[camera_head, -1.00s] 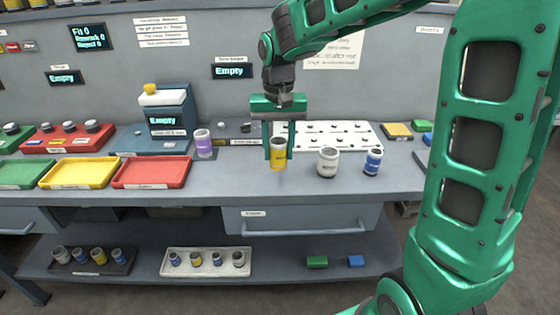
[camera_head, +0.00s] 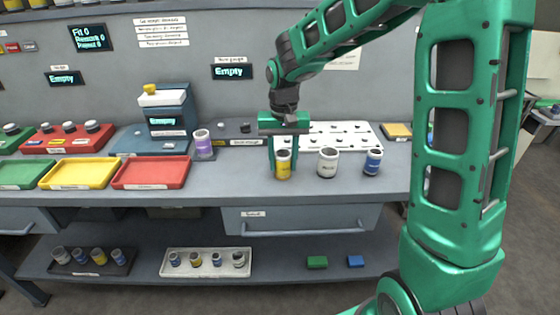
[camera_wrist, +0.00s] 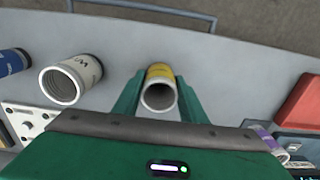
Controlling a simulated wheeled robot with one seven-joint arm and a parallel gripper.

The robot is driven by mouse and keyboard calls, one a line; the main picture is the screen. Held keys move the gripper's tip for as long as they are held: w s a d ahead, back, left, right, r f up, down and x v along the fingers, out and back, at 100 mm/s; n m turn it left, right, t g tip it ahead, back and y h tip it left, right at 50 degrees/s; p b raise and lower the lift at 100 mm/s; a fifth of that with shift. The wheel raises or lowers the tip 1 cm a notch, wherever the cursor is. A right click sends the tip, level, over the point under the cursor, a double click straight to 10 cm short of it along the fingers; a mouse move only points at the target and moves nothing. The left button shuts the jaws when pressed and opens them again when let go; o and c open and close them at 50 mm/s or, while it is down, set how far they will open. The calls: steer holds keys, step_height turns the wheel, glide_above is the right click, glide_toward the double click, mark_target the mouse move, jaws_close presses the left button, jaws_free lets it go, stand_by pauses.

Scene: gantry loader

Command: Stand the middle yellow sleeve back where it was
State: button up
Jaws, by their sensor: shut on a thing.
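The yellow sleeve (camera_head: 283,168) is upright between the fingers of my gripper (camera_head: 283,157), by the bench's front part. My gripper is shut on it; the wrist view shows the sleeve (camera_wrist: 160,75) with its open end toward the camera and a green finger on each side. Its base looks at or close to the bench top; I cannot tell if it touches. A white sleeve (camera_head: 328,164) stands just right of it, apart, and a blue sleeve (camera_head: 373,162) stands further right. Both also show at the left in the wrist view, white (camera_wrist: 75,80) and blue (camera_wrist: 13,62).
A purple sleeve (camera_head: 203,143) stands to the left on the bench. A white pegged board (camera_head: 350,132) lies behind the sleeves. Red (camera_head: 150,172) and yellow (camera_head: 80,172) trays are at left. The lower shelf holds a white tray (camera_head: 208,271) with several small sleeves.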

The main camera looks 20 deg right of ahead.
steer(key=o, duration=1.1)
steer(key=shift+c, duration=0.2)
step_height(320, 180, up, 12)
steer(key=s+d+m, duration=0.1)
steer(key=s+d, duration=1.1)
steer(key=s, duration=0.1)
steer(key=s+d+f+m, duration=0.1)
steer(key=s+d+f, duration=0.1)
steer(key=s, duration=0.7)
steer(key=s+d+f, duration=0.3)
steer(key=s+f, duration=0.1)
steer(key=s, duration=0.5)
steer(key=shift+f+m, duration=0.35)
steer(key=shift+m, duration=0.05)
steer(key=shift+s, duration=0.1)
